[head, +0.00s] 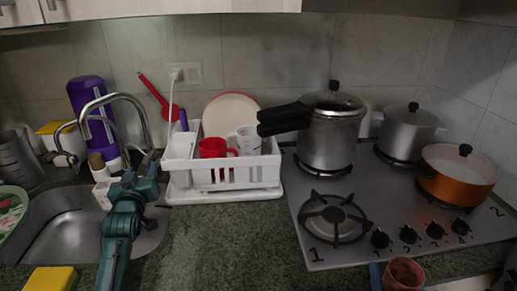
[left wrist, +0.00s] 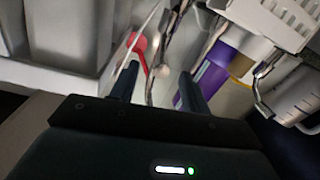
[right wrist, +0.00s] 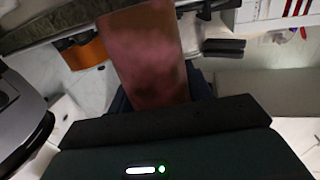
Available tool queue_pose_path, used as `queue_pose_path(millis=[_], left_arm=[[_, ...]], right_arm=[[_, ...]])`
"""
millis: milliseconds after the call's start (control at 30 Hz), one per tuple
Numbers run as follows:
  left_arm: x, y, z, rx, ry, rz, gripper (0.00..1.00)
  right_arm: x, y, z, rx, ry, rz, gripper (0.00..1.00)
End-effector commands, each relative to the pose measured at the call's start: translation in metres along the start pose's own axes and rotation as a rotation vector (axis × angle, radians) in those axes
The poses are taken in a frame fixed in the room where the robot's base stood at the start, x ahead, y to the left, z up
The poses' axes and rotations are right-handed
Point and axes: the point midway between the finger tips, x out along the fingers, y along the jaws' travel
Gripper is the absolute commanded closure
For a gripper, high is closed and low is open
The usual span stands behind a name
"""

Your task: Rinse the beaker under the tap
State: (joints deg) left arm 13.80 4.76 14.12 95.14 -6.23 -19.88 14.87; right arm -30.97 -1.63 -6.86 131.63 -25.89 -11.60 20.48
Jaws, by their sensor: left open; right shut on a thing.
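The beaker, a reddish-brown vessel with an open top (head: 404,273), is at the front edge of the counter by the stove; it fills the upper middle of the right wrist view (right wrist: 148,55). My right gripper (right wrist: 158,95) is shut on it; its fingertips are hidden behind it. The chrome tap (head: 133,100) arches over the sink (head: 72,222) at the left.
A white dish rack (head: 225,178) with a red mug (head: 216,148) stands right of the left gripper. The stove (head: 370,215) holds a pressure cooker (head: 330,135), a steel pot (head: 407,133) and an orange pan (head: 458,180). A yellow sponge (head: 52,279) lies at the front left.

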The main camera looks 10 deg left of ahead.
Motion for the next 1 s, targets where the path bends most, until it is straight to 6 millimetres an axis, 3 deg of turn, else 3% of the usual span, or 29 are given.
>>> queue_pose_path(millis=[300, 700, 1000], left_arm=[[0.042, 0.001, -0.001, 0.001, 0.001, 0.001, 0.53], [0.049, 0.0, -0.001, 0.001, 0.001, 0.001, 0.53], [0.049, 0.0, 0.0, 0.001, 0.001, 0.0, 0.78]], right_arm=[[0.0, 0.0, -0.002, 0.0, 0.0, 0.0, 0.72], [0.0, 0.0, -0.002, 0.0, 0.001, 0.0, 0.72], [0.0, 0.0, -0.002, 0.0, 0.001, 0.0, 0.72]])
